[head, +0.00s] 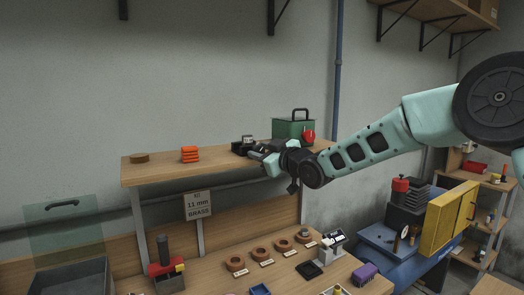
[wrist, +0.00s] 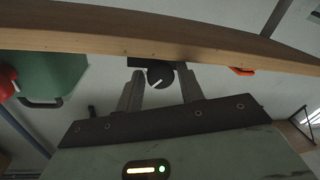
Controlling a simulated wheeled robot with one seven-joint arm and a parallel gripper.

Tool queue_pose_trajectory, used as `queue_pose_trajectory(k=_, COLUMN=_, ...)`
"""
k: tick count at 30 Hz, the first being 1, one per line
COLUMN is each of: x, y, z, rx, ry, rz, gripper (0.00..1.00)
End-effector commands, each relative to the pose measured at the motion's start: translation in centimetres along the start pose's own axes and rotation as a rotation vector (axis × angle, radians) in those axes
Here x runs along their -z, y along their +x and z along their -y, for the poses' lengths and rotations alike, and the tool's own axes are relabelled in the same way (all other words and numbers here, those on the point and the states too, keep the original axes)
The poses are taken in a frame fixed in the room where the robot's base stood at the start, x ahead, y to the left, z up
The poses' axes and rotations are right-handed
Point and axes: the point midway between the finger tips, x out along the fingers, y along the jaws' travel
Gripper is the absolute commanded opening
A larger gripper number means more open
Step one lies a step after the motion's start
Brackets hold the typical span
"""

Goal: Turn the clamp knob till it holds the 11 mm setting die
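The clamp knob (wrist: 160,77) is round and black with a white pointer line, on a dark block by the shelf edge in the wrist view. My gripper (wrist: 160,80) is open, its two fingers on either side of the knob with a visible gap at each side. In the head view my gripper (head: 258,156) is at the shelf's front edge beside a small black device (head: 242,146), which it partly hides. I cannot make out the 11 mm setting die in the clamp.
The wooden shelf (head: 165,171) also holds a green box (head: 290,129), orange blocks (head: 190,155) and a brown disc (head: 139,158).

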Motion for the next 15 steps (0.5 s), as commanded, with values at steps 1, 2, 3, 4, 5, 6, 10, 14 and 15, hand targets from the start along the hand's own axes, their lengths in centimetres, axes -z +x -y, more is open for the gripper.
queue_pose_trajectory(k=1, x=-0.01, y=-0.01, z=0.01, rx=0.000, ry=0.000, rz=0.000, gripper=0.38)
queue_pose_trajectory(k=2, x=-0.01, y=-0.01, z=0.01, rx=0.000, ry=0.000, rz=0.000, gripper=0.38)
queue_pose_trajectory(k=3, x=-0.01, y=-0.02, z=0.01, rx=0.000, ry=0.000, rz=0.000, gripper=0.29)
queue_pose_trajectory(k=4, x=0.00, y=-0.02, z=0.02, rx=0.000, ry=0.000, rz=0.000, gripper=0.21)
queue_pose_trajectory(k=5, x=0.00, y=-0.02, z=0.01, rx=0.000, ry=0.000, rz=0.000, gripper=0.13)
queue_pose_trajectory(k=6, x=0.00, y=-0.02, z=0.01, rx=0.000, ry=0.000, rz=0.000, gripper=0.06)
queue_pose_trajectory(k=10, x=0.00, y=-0.03, z=0.02, rx=0.000, ry=0.001, rz=-0.001, gripper=0.06)
queue_pose_trajectory(k=14, x=-0.07, y=-0.04, z=0.05, rx=-0.001, ry=0.017, rz=-0.003, gripper=0.06)
queue_pose_trajectory(k=15, x=-0.11, y=-0.04, z=0.06, rx=-0.001, ry=0.028, rz=-0.005, gripper=0.06)
